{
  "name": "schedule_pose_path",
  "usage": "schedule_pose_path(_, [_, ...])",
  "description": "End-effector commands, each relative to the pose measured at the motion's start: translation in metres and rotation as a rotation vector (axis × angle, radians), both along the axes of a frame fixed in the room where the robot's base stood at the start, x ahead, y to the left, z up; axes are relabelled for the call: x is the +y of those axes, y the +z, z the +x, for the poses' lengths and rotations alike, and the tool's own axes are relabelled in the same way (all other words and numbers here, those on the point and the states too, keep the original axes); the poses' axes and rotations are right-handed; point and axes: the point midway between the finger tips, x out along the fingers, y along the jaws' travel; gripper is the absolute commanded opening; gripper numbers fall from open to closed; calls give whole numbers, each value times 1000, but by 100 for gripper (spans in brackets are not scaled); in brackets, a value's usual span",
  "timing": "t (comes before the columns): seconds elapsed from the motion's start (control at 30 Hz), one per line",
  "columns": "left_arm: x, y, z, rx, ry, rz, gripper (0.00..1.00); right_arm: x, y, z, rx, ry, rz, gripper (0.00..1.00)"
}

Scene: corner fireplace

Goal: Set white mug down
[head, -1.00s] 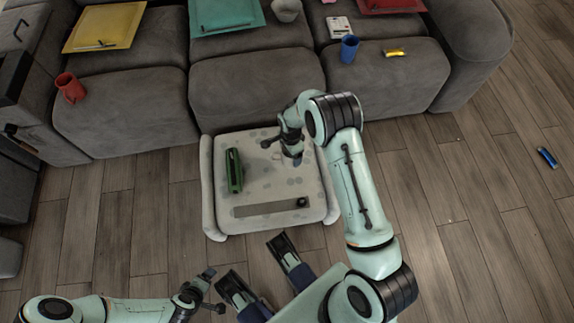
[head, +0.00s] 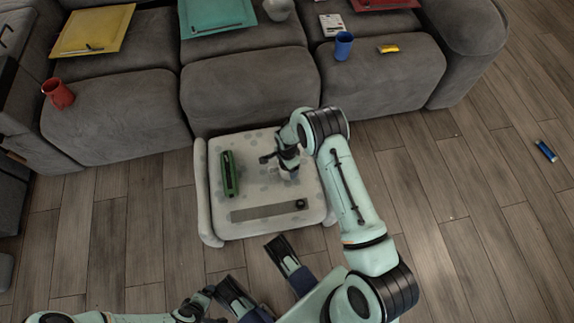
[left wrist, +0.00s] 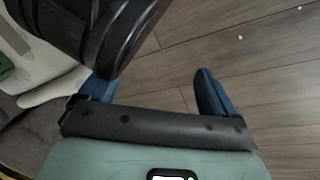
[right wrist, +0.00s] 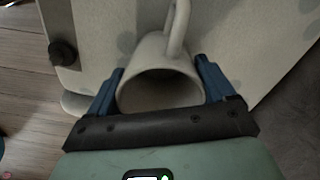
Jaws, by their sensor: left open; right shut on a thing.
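The white mug (right wrist: 164,58) is between the blue fingers of my right gripper (right wrist: 160,68). Its open mouth faces the camera and its handle points up in the right wrist view. In the head view the right gripper (head: 288,168) is over the right part of the pale spotted seat (head: 262,170), and the mug is mostly hidden. I cannot tell whether the mug touches the seat. My left gripper (left wrist: 155,78) is open and empty over the wood floor, with a black arm part beside it.
A green object (head: 229,174) and a flat grey strip with a dark knob (head: 268,211) lie on the seat. The middle of the seat is clear. Behind is a grey sofa (head: 250,90) with a red mug (head: 58,93), a blue cup (head: 344,46) and a pale pot (head: 278,9).

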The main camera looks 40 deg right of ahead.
Motion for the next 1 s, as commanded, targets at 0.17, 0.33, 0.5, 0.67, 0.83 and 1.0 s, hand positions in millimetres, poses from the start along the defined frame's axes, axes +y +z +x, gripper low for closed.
schedule_pose_path(0.17, [1,-4,-4,14,1,0,91,0,-3,0,0,1,0,40])
schedule_pose_path(0.33, [1,-4,-4,14,2,0,91,0,-3,0,1,1,0,100])
schedule_pose_path(0.5, [1,-2,-3,10,1,-1,91,0,-2,0,1,1,0,100])
schedule_pose_path(0.67, [-1,9,8,-26,-2,2,91,0,16,1,-3,1,-1,100])
schedule_pose_path(0.83, [-4,29,28,-94,-5,5,91,0,54,1,-4,1,-1,100])
schedule_pose_path(1.0, [-10,42,28,-102,-13,-4,91,0,90,1,-3,1,0,100])
